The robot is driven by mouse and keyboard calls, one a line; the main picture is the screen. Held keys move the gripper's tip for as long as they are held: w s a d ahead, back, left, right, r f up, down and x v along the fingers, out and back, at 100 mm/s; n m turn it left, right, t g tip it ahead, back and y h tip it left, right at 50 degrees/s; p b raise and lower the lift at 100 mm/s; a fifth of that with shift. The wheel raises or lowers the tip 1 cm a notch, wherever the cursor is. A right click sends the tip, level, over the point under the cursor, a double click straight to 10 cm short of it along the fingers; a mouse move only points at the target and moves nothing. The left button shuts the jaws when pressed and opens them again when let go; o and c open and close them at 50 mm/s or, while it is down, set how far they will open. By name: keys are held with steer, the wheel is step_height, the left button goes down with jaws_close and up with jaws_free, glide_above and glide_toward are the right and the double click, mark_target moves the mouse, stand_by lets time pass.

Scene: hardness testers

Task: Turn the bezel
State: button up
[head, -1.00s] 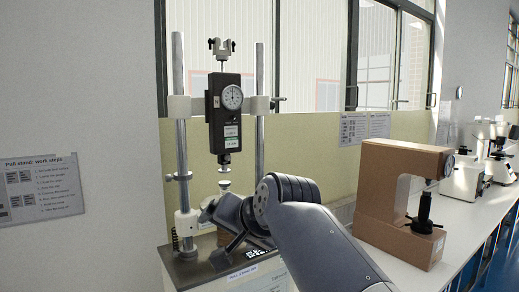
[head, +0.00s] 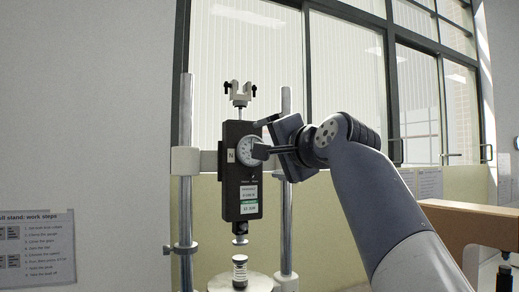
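The round white dial with its bezel (head: 247,151) sits on the upper part of a black force gauge (head: 239,196), which is mounted upright on a two-column stand (head: 187,120). My gripper (head: 262,151) reaches in from the right, with its dark fingers at the dial's right side. The fingers cover part of the dial's right edge. I cannot tell whether they touch the bezel or how far apart they are.
A clamp fixture (head: 240,92) stands above the gauge. A round plate (head: 240,283) with a spring-like part lies below it. A paper of work steps (head: 38,249) hangs on the left wall. A brown press frame (head: 465,225) stands at the right.

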steer(key=p+x, duration=0.2)
steer(key=x, duration=0.6)
steer(key=c, duration=1)
steer(key=shift+d+n+p, duration=0.1)
steer(key=shift+n+p, duration=0.4)
steer(key=shift+n, duration=1.7)
steer(key=o, duration=1)
steer(key=b+v, duration=0.4)
steer(key=v, duration=0.6)
steer(key=shift+s, duration=0.4)
